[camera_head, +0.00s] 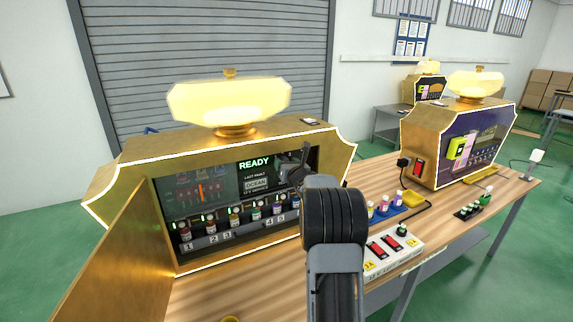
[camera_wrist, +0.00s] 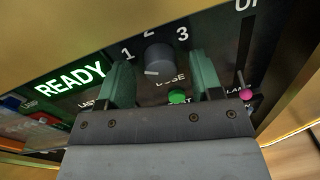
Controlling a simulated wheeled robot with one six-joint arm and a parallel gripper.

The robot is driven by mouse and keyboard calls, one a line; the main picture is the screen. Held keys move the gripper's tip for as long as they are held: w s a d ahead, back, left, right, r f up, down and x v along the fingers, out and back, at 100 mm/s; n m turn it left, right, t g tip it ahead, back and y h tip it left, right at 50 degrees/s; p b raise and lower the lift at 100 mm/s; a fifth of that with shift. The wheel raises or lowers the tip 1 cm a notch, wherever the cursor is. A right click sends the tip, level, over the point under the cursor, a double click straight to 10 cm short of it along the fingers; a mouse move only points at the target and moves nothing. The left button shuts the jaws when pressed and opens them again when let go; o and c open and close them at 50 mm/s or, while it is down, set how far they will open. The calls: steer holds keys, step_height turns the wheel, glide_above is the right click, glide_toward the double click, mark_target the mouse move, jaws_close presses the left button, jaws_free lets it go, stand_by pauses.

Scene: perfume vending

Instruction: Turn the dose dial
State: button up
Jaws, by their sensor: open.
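The dose dial (camera_wrist: 160,57) is a dark grey round knob on the black panel, with the numerals 1, 2 and 3 around it and the word DOSE below. A small light mark shows on its lower left edge. My gripper (camera_wrist: 162,70) is open, with one green finger on each side of the dial. I cannot tell whether either finger touches it. In the camera_head view my gripper (camera_head: 301,160) is at the right end of the gold machine's panel, and the dial is hidden behind it.
A green button (camera_wrist: 177,97) sits just below the dial, and a pink-tipped lever (camera_wrist: 245,95) is to its right. The READY screen (camera_head: 254,164) is left of the gripper. Several small bottles (camera_head: 235,216) stand below. The gold door (camera_head: 120,255) hangs open at left.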

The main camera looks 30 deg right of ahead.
steer(key=c, duration=0.9)
steer(key=shift+c, duration=0.2)
steer(key=shift+d+m+y+p, duration=0.1)
steer(key=shift+m+y+p, duration=0.45)
steer(key=shift+m, duration=3.2)
steer(key=shift+m+y+p, duration=0.1)
steer(key=shift+m+p, duration=0.8)
steer(key=shift+m, duration=2.9)
steer(key=shift+d+m+y+p, duration=0.1)
steer(key=shift+m+y+p, duration=0.45)
steer(key=shift+m, duration=3.2)
